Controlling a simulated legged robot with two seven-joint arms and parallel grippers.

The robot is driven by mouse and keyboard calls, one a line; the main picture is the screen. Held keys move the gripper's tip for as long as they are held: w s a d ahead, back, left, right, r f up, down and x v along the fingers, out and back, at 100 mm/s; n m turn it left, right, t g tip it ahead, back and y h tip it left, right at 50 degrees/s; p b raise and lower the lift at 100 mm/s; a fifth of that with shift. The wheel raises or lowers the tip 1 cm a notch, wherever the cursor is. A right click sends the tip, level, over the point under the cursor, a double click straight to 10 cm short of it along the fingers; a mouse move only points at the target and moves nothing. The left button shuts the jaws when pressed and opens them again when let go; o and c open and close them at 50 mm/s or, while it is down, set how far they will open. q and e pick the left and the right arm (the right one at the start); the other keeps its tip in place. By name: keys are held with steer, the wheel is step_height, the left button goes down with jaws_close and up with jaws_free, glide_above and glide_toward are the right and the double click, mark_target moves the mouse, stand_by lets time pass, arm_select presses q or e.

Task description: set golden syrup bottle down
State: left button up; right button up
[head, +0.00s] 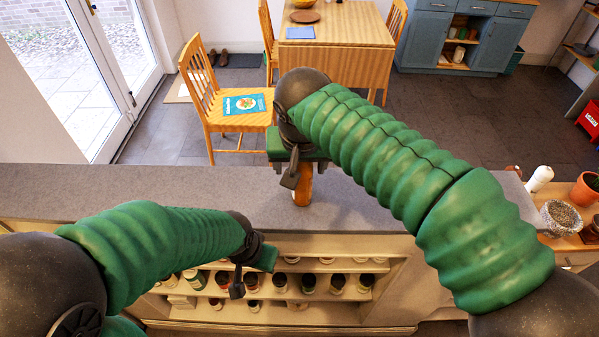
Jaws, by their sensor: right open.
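The golden syrup bottle (302,189) is amber and stands upright on the grey counter (180,195), close to its front edge. Its upper part is hidden by my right gripper (300,172), which is directly above and around the top of it. The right gripper is open, with a dark finger to the left of the bottle. I cannot tell whether the fingers touch it. My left gripper (254,281) hangs low in front of the shelves below the counter, and its jaws do not show clearly.
Below the counter are shelves (325,268) with several jars. A wooden chair (238,120) with a blue book and a wooden table (345,35) stand beyond. Plant pots (562,216) and a white bottle (540,178) are at right. The counter's left part is clear.

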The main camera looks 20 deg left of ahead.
steer(key=shift+x, duration=1.2)
steer(key=shift+w+d, duration=0.1)
steer(key=shift+d, duration=0.3)
steer(key=c, duration=0.4)
steer(key=shift+a, duration=0.15)
steer(key=c, duration=0.7)
jaws_close()
